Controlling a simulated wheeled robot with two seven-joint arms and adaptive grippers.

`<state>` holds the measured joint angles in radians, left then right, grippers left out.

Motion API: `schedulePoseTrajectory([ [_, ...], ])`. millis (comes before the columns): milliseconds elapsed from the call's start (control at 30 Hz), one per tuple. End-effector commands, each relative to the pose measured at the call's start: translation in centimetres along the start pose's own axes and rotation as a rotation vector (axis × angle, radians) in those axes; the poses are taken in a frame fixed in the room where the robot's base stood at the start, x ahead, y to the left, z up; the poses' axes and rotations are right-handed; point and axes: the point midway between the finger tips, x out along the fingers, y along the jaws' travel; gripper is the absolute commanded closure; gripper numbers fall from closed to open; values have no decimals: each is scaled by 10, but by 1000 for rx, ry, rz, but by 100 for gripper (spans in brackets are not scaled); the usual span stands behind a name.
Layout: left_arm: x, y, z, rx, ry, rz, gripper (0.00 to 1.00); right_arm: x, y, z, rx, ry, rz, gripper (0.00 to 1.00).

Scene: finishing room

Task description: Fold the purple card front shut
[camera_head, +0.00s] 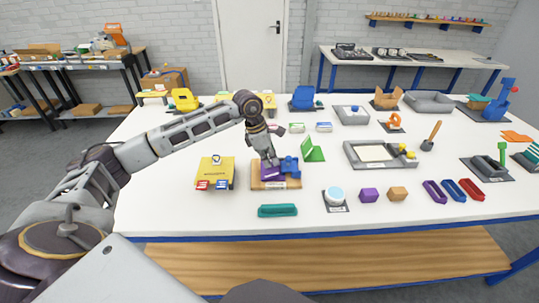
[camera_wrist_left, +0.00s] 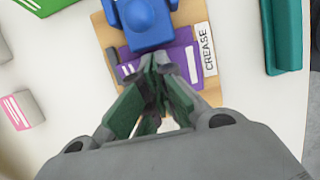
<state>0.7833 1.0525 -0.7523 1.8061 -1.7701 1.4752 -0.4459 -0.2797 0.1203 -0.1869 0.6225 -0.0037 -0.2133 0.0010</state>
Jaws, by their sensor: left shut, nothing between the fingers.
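The purple card (camera_head: 268,172) lies on a wooden board at the front middle of the table, partly under a blue tool (camera_head: 289,166). In the left wrist view the purple card (camera_wrist_left: 183,62) shows white lines, with the blue tool (camera_wrist_left: 142,22) on its far side and a "CREASE" label (camera_wrist_left: 205,50) beside it on the board (camera_wrist_left: 104,36). My left gripper (camera_head: 269,161) is shut and empty, its fingertips (camera_wrist_left: 160,62) over the card's near part. I cannot tell whether they touch it. The fingers hide part of the card. My right gripper is not in view.
A yellow box (camera_head: 215,170) with small cards stands left of the board. A green folded card (camera_head: 312,150) stands behind it to the right. A teal bar (camera_head: 277,211) lies in front. A grey tray (camera_head: 375,154) is further right.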

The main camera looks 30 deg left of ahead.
Motion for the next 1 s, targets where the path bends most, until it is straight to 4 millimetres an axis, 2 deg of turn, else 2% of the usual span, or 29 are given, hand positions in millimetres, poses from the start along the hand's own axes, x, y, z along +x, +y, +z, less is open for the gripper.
schedulePoseTrajectory([
  [267,-15,0,4,0,0,2,100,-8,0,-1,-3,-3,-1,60],
  [667,-33,0,10,-1,0,2,100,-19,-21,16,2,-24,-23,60],
  [1000,-49,0,15,0,0,2,100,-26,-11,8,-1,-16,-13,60],
])
